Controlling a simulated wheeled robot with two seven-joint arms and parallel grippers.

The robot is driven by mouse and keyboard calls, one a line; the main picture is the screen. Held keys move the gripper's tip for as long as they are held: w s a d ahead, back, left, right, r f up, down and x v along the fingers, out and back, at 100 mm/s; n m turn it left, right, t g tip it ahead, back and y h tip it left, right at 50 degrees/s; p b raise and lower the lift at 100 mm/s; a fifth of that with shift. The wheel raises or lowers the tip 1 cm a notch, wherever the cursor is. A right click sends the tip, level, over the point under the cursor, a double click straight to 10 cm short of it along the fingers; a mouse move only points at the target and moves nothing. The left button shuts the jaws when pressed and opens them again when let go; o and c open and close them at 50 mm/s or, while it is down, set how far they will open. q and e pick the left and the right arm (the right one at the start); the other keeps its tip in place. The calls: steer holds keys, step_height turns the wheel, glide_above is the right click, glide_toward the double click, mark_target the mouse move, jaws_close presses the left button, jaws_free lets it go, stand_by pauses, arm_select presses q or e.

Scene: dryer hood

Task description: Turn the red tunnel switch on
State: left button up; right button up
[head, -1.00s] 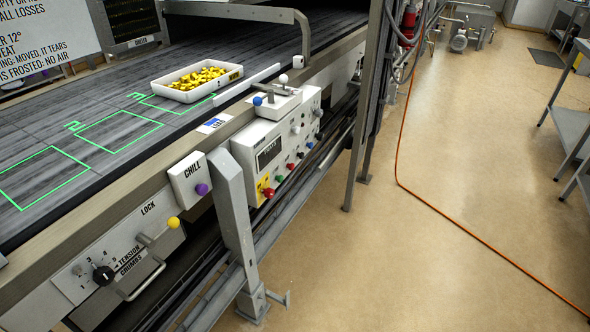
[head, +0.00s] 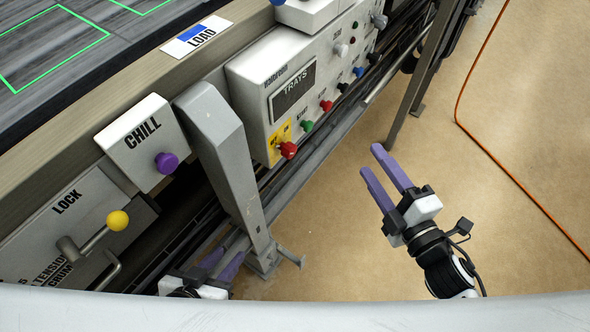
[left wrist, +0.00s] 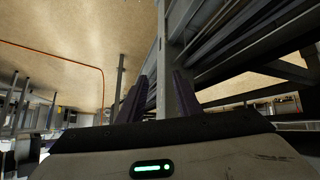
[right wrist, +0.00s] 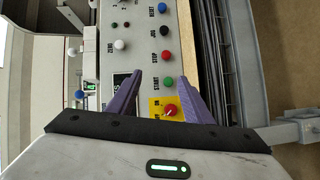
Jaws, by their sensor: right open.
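The red switch (head: 288,150) is a knob on a yellow plate at the near lower corner of the white control panel (head: 249,92). In the right wrist view the red switch (right wrist: 171,111) shows just ahead, between the finger lines and closer to the right finger. The plate's lettering is partly legible, with "ON" beside the knob. My right gripper (head: 372,159) is open and empty, right of the panel and apart from it in the head view. My left gripper (head: 224,260) is open and empty, low near the grey support leg, partly hidden by my own body.
Green (head: 306,126), red (head: 326,105), black and blue buttons line the panel's edge beyond the switch. The grey leg (head: 222,150) stands left of the panel. A CHILL box with a purple knob (head: 166,162) and a yellow-tipped LOCK lever (head: 117,220) are further left.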

steer(key=w+a+f+n+g+y+b, duration=0.15)
steer(key=a+n+y+b, duration=0.4)
steer(key=n, duration=0.65)
steer(key=n+g+y+b, duration=0.3)
steer(key=n+g, duration=0.1)
steer(key=n, duration=0.7)
glide_toward(293, 153)
steer(key=x, duration=0.8)
steer(key=shift+d, duration=0.1)
arm_select(q)
step_height(293, 153, down, 8)
steer(key=d, duration=0.1)
steer(key=shift+w+r, duration=0.2)
steer(key=shift+w, duration=0.2)
arm_select(e)
steer(key=shift+w+a, duration=0.4)
steer(key=shift+a, duration=0.1)
steer(key=c, duration=0.9)
arm_select(q)
steer(key=shift+r, duration=0.1)
arm_select(e)
steer(key=shift+c, duration=0.8)
arm_select(q)
steer(key=shift+r+p, duration=0.1)
steer(key=shift+p, duration=0.2)
